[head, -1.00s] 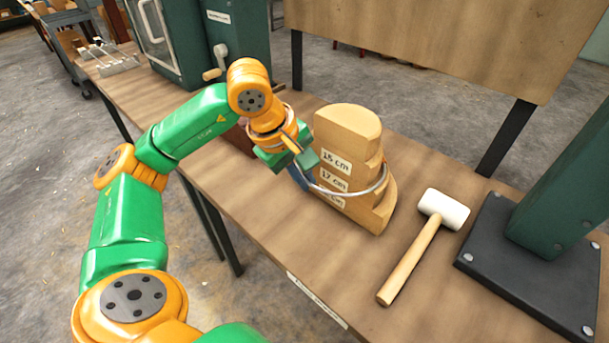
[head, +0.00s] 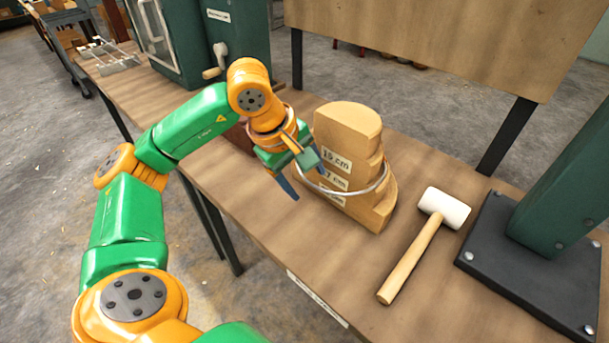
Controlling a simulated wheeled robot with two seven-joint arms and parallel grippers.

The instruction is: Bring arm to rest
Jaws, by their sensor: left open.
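My left gripper (head: 304,182) is in the head view, just left of a stepped wooden block (head: 350,130) with size labels such as 15 cm. Its fingers are spread open, with one blue finger pointing down and the other close to the block. A thin metal ring (head: 372,190) lies around the lower part of the block. The left end of the ring is near the right finger; I cannot tell whether they touch. Nothing shows between the fingers. My right gripper is not in view.
A mallet (head: 425,247) with a white head lies on the wooden bench (head: 290,240) right of the block. A green post on a black base plate (head: 520,270) stands at the right. A dark green machine (head: 235,45) stands behind my arm.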

